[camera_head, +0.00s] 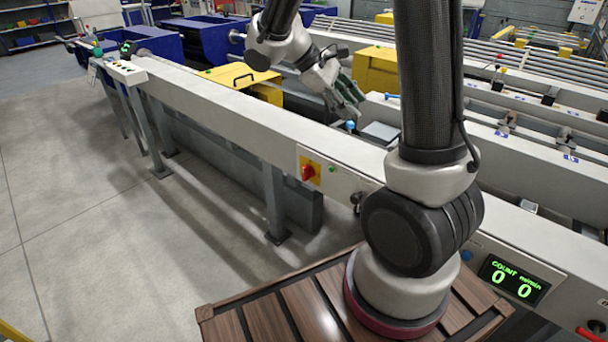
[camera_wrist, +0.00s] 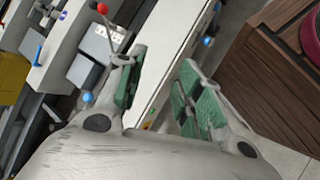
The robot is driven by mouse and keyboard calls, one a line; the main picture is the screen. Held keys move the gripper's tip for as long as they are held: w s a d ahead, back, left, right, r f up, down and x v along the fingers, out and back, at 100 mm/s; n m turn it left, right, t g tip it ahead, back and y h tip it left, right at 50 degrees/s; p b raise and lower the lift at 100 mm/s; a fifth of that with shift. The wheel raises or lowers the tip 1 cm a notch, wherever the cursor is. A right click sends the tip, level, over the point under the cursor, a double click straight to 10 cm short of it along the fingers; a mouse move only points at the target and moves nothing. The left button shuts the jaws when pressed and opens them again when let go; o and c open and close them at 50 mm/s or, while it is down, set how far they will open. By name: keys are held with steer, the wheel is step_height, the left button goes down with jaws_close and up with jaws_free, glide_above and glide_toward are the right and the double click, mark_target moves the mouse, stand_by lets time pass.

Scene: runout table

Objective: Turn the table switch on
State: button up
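The switch is a red rotary knob (camera_head: 307,172) on a yellow plate, on the front face of the long pale table rail (camera_head: 215,102). Which way the knob is turned is too small to tell. My gripper (camera_head: 350,100) is above and behind the rail, up and right of the switch in the head view, not touching it. In the wrist view its green-padded fingers (camera_wrist: 163,60) are apart with nothing between them. A small yellow patch shows low between the fingers there; I cannot tell if it is the switch plate.
A green button (camera_head: 332,169) sits right of the switch. A counter display (camera_head: 514,281) reads 0 and 0. A slatted wooden surface (camera_head: 265,317) is at the front. Yellow housings (camera_head: 240,80) and blue-capped knobs stand behind the rail. The floor left of the rail is clear.

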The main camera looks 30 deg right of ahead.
steer(key=w+a+f+n+h, duration=0.1)
steer(key=w+f+n+h, duration=0.25)
steer(key=w+f, duration=0.3)
steer(key=n+t+h, duration=0.5)
steer(key=n+t, duration=0.5)
steer(key=n, duration=0.3)
glide_toward(303, 174)
steer(key=x, duration=0.3)
steer(key=shift+x, duration=3.4)
steer(key=shift+r, duration=0.1)
jaws_close()
